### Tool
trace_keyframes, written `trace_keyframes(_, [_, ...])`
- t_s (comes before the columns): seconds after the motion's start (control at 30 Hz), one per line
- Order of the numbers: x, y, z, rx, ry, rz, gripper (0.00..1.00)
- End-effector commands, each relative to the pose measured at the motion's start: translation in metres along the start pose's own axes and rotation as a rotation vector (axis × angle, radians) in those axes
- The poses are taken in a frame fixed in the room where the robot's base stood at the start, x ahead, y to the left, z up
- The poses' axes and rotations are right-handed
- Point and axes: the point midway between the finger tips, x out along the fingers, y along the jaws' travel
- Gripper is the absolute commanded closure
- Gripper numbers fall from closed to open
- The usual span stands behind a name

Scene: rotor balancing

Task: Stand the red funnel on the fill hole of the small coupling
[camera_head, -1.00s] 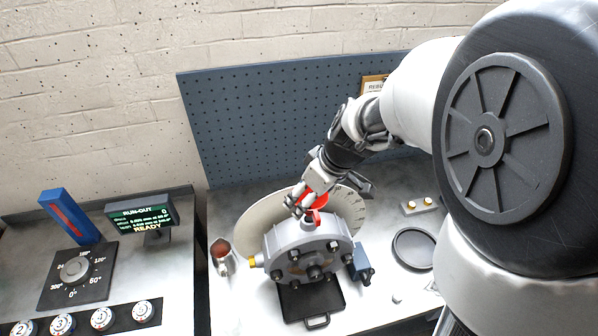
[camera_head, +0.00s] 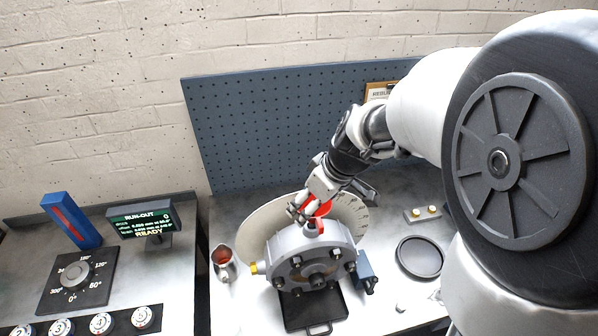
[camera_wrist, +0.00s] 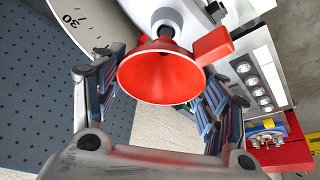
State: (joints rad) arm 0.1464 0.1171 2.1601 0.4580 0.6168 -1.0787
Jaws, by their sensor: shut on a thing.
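The red funnel (camera_wrist: 160,78) is in my gripper; its wide mouth faces the wrist camera and a flat red tab (camera_wrist: 212,45) sticks out to the right. In the head view the funnel (camera_head: 321,208) is partly hidden by my fingers. My gripper (camera_head: 303,209) is shut on it at the top of the small coupling. The coupling (camera_head: 338,236) is a grey round housing with dark bolts and a yellow fitting at its left. Red shows right at its top edge. The fill hole is hidden, so I cannot tell whether the spout is seated in it.
A large pale graduated disc (camera_head: 252,222) stands behind the coupling. A metal jug (camera_head: 224,264) is at its left, a black tray (camera_head: 314,308) in front, a blue part (camera_head: 366,270) and a round black dish (camera_head: 420,257) to the right. A pegboard (camera_head: 260,130) rises behind.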

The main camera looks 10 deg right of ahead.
Motion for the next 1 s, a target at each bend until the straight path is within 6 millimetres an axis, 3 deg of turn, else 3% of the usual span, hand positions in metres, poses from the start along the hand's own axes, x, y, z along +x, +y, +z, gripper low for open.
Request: trace_keyframes(1.0, [0.029,0.0,0.012,0.0,0.0,0.0,0.52])
